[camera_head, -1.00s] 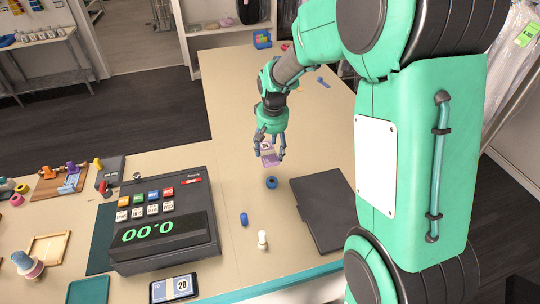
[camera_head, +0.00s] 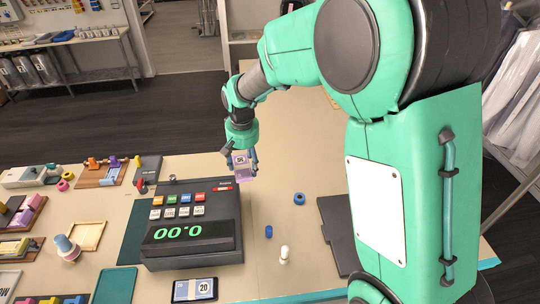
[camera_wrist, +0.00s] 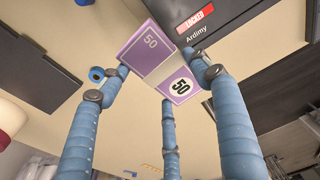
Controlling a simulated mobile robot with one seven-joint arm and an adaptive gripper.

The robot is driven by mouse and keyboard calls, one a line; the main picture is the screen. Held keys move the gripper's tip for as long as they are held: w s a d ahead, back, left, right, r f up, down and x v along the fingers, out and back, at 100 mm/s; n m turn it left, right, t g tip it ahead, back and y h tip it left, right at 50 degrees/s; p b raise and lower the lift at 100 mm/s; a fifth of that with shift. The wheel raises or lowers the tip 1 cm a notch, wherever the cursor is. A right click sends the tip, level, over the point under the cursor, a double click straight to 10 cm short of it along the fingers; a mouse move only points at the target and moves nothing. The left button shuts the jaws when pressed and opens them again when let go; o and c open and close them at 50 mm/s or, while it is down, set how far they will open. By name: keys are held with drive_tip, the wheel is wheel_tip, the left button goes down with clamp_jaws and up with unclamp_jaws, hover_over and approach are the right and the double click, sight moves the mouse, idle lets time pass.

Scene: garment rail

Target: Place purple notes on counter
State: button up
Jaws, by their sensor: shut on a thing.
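The purple notes (camera_head: 240,164) are a small bundle with a pale band, held in my gripper (camera_head: 243,170) beside the right edge of the register.
The black register (camera_head: 190,250) reading 0.00 stands just left of the notes. A dark folder (camera_head: 338,235) lies to the right. A blue ring (camera_head: 299,198), a blue cylinder (camera_head: 268,231) and a white peg (camera_head: 284,254) stand between them. A banded note bundle (camera_head: 194,290) lies in front.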

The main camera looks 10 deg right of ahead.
drive_tip(key=s+a+p, duration=0.2)
drive_tip(key=s+a, duration=0.1)
drive_tip(key=a, duration=0.8)
drive_tip(key=n+p, duration=0.3)
drive_tip(key=p, duration=0.4)
hover_over(118, 288)
wheel_tip(118, 288, down, 10)
drive_tip(key=shift+s+d+f, duration=0.1)
drive_tip(key=shift+s+f, duration=0.05)
drive_tip(key=shift+f, duration=0.45)
drive_tip(key=shift+f, duration=0.25)
drive_tip(key=shift+f+b, duration=0.95)
drive_tip(key=shift+f, duration=2.25)
drive_tip(key=shift+f, duration=0.3)
